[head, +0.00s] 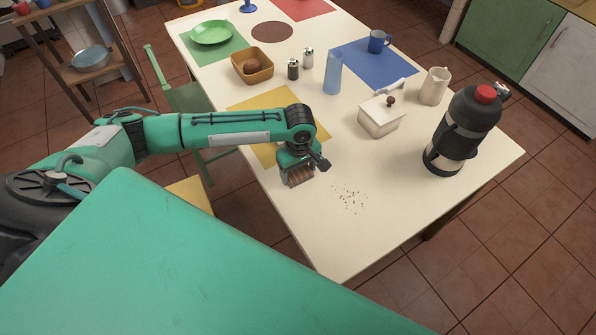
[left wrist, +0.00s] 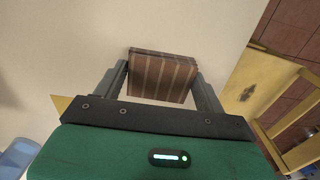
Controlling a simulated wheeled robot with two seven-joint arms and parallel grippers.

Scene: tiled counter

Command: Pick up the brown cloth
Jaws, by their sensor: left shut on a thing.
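The brown cloth (left wrist: 161,77) is a folded, striped piece between the two fingers of my left gripper (left wrist: 163,88) in the left wrist view. My left gripper is shut on it. In the head view the cloth (head: 299,177) shows just under my left gripper (head: 300,172), near the table's left edge. I cannot tell whether the cloth still touches the table. My right gripper is not in view.
Dark crumbs (head: 351,198) lie on the cream table (head: 330,240) right of the gripper. A yellow mat (head: 254,104), a white lidded box (head: 379,118), a blue glass (head: 333,73) and a large black flask (head: 462,130) are nearby. The table's front corner is clear.

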